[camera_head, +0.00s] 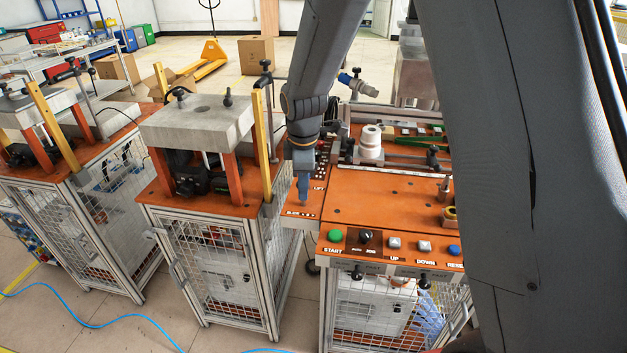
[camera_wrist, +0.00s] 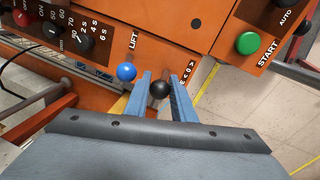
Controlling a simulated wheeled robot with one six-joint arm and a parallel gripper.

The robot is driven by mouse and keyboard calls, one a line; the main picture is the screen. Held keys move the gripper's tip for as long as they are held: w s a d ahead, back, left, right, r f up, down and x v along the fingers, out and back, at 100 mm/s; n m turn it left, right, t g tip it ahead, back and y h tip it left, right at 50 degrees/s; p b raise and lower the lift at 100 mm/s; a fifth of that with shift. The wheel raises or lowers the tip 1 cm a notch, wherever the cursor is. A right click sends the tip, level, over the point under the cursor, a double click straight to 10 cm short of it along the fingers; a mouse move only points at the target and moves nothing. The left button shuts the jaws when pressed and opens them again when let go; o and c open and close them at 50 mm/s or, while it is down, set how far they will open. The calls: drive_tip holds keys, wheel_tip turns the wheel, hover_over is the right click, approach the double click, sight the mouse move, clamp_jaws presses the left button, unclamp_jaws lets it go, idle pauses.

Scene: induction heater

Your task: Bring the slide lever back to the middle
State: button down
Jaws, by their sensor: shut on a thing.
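The slide lever shows as a black ball knob (camera_wrist: 160,89) in the wrist view. My gripper (camera_wrist: 161,77) has its two blue fingers on either side of this knob and is shut on it. The lever's shaft is hidden beneath the knob and fingers, so its tilt cannot be told. In the head view my gripper (camera_head: 303,202) points down at the left end of the orange control bench (camera_head: 375,207), and the knob is hidden there.
A blue ball knob (camera_wrist: 126,72) by the LIFT label stands close beside my left finger. Black dials (camera_wrist: 83,38) lie on the panel. The green START button (camera_wrist: 248,43) is at the right. Another orange-topped station (camera_head: 201,198) stands to the left.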

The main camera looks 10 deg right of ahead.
drive_tip(key=shift+w+r+t+y, duration=0.15)
drive_tip(key=shift+t+y, duration=0.15)
drive_tip(key=shift+y, duration=0.3)
drive_tip(key=c, duration=1.7)
unclamp_jaws()
drive_tip(key=shift+o, duration=0.9)
drive_tip(key=shift+d, duration=0.1)
drive_tip(key=b+v, duration=0.2)
drive_tip(key=v, duration=0.5)
drive_tip(key=shift+r, duration=0.3)
